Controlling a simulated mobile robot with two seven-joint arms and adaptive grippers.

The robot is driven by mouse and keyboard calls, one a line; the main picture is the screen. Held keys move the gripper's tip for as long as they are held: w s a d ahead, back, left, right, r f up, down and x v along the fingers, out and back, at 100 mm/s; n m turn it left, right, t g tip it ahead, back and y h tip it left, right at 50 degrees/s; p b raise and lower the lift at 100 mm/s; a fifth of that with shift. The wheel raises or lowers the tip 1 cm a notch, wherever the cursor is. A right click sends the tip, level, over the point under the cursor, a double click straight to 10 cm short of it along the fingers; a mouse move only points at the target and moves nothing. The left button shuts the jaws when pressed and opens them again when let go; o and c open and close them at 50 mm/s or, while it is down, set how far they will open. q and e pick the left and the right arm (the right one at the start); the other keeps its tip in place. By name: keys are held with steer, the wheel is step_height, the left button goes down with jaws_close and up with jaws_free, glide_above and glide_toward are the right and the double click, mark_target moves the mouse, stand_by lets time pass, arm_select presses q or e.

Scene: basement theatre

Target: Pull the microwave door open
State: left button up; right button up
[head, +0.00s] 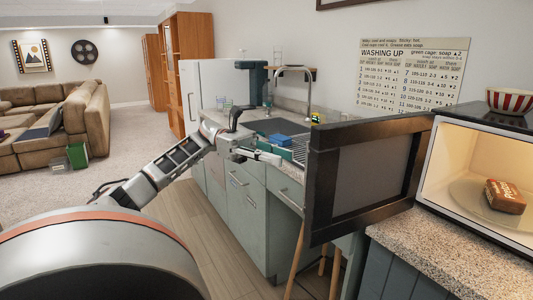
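The microwave (488,184) stands on the speckled counter at the right, its lit inside exposed. Its dark-framed door (366,172) stands wide open, swung out to the left of the opening. A brown packet (504,196) lies on the glass plate (466,193) inside. My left gripper (272,157) is to the left of the door and appears apart from it, in front of the sink counter. Its fingers are small and seen at an angle, so I cannot tell whether they are open or shut. My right gripper is not in view.
A sink with a curved tap (294,88), a blue sponge (278,140) and a dish rack lie behind the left gripper. A striped bowl (509,101) sits on top of the microwave. Wooden stool legs (296,262) stand below the door. Open floor lies to the left.

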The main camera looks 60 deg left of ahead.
arm_select(q)
steer(key=shift+v, duration=2)
steer(key=w+d+f+n+t+y+p, duration=0.25)
steer(key=d+f+n+t, duration=0.2)
steer(key=f+n, duration=0.55)
steer(key=w+d+f+n+t+y+p, duration=0.1)
steer(key=d+f+n+t+y, duration=0.25)
steer(key=d+f+n, duration=0.45)
steer(key=w+d+f+n+t+y+p, duration=0.1)
steer(key=d+f+n+t+y+p, duration=0.2)
steer(key=f+n, duration=0.9)
steer(key=s+d+f+n+g+y+p, duration=0.1)
steer(key=s+d+f+n+g+y, duration=0.1)
steer(key=s+d+f+n, duration=0.5)
steer(key=s+d+f+n+g+y+p, duration=0.1)
steer(key=s+d+f+n+g+y, duration=0.2)
steer(key=s+d+f+n, duration=0.4)
steer(key=d+f+n+g, duration=0.1)
steer(key=d+f+n, duration=0.1)
steer(key=d, duration=0.6)
steer(key=shift+s+d+y, duration=0.15)
steer(key=shift+s+y, duration=0.15)
steer(key=shift+s, duration=0.1)
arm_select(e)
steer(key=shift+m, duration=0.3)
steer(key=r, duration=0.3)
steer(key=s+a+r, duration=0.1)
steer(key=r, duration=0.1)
